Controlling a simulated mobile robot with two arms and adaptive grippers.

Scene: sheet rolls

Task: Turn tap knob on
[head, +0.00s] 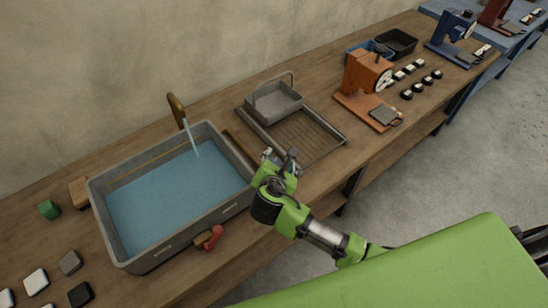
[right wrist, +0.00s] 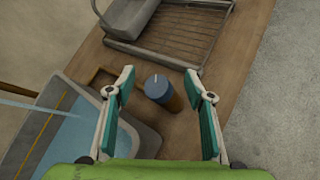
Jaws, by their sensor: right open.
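A round knob with a blue top and a white mark (right wrist: 157,87) stands on the bench beside the basin in the right wrist view. My right gripper (right wrist: 159,77) is open, its two fingers on either side of the knob in that view. Contact with it cannot be told. In the head view my right gripper (head: 280,159) is over the bench at the basin's right end, and I cannot make out the knob there. A brown spout (head: 177,109) stands behind the grey basin (head: 163,251). A thin pale stream runs from the spout into the blue water (head: 165,200). My left gripper is not in view.
A red handle (head: 212,238) is at the basin's front. A ribbed tray (head: 313,135) with a grey handled basket (head: 275,101) lies behind my gripper. An orange press (head: 365,75) is further right. Several small blocks lie at the left.

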